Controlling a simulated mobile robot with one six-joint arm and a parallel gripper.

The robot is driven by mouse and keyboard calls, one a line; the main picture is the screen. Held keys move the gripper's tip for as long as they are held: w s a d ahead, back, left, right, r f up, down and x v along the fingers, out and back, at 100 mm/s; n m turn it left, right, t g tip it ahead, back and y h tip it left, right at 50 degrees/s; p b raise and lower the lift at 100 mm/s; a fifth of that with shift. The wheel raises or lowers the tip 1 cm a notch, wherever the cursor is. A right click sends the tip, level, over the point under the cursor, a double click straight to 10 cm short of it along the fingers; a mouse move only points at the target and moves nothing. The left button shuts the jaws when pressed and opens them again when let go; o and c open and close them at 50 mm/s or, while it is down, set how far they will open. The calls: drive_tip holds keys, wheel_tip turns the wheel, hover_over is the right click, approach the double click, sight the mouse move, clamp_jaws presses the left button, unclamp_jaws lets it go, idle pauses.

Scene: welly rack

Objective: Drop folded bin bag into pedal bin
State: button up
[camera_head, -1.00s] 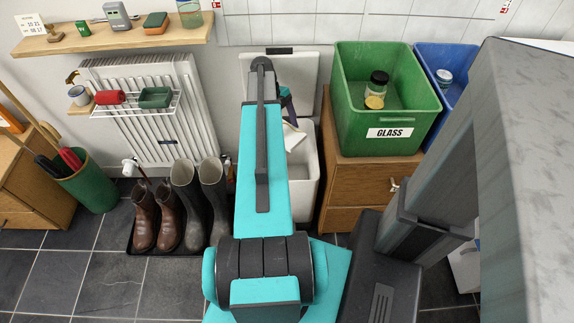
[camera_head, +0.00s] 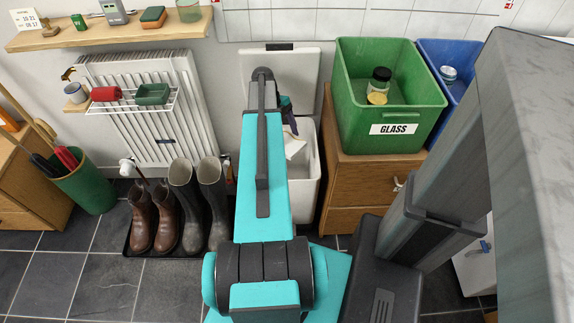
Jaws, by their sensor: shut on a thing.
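The pedal bin (camera_head: 307,190) is pale, with its lid (camera_head: 309,70) raised against the wall. It stands behind my arm, which hides its left part. My gripper (camera_head: 290,129) shows only in part past the right side of my arm, pointing down at the bin's open top. It is shut on the folded bin bag (camera_head: 294,148), a small white piece seen against the bin's opening. Most of the jaws are hidden, and I cannot tell how far the bag is inside the rim.
A green glass crate (camera_head: 355,125) and a blue crate (camera_head: 457,92) stand on a wooden cabinet (camera_head: 345,180) right of the bin. Boots (camera_head: 180,205) stand on a tray to the left, below a radiator (camera_head: 140,75). A shelf (camera_head: 110,33) runs above it.

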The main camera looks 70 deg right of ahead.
drive_tip(key=o, duration=1.1)
drive_tip(key=shift+o, duration=0.2)
drive_tip(key=shift+w+r, duration=0.1)
drive_tip(key=shift+p+v, duration=0.35)
drive_tip(key=shift+v, duration=3.25)
